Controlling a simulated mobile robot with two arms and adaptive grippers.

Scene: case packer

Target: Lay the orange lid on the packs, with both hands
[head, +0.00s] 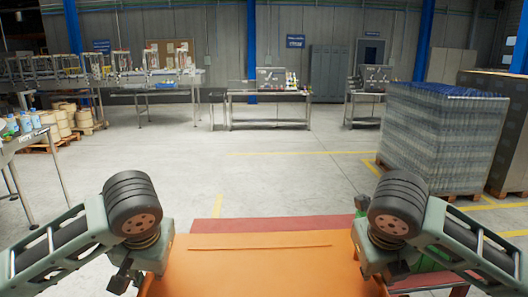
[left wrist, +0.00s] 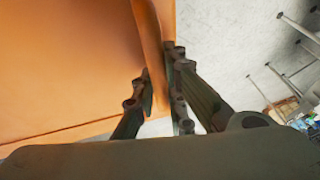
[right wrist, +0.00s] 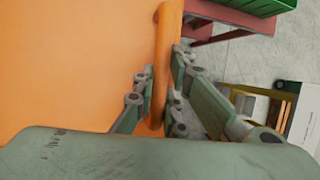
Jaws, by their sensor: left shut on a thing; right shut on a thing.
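The orange lid (head: 262,272) is a broad flat panel at the bottom middle of the head view, between my two arms. My left gripper (head: 130,272) is shut on its left edge; the left wrist view shows the fingers (left wrist: 158,92) on both sides of the lid's rim (left wrist: 151,40). My right gripper (head: 382,265) is shut on its right edge; the right wrist view shows the fingers (right wrist: 160,95) either side of the raised orange rim (right wrist: 166,40). The packs that the lid is for are not visible; what lies under it is hidden.
A red surface (head: 262,225) shows just beyond the lid, with green parts (right wrist: 250,6) beside it in the right wrist view. A wrapped pallet stack (head: 440,135) stands at right. A table (head: 25,140) stands at left. The floor ahead is clear up to the benches (head: 268,95).

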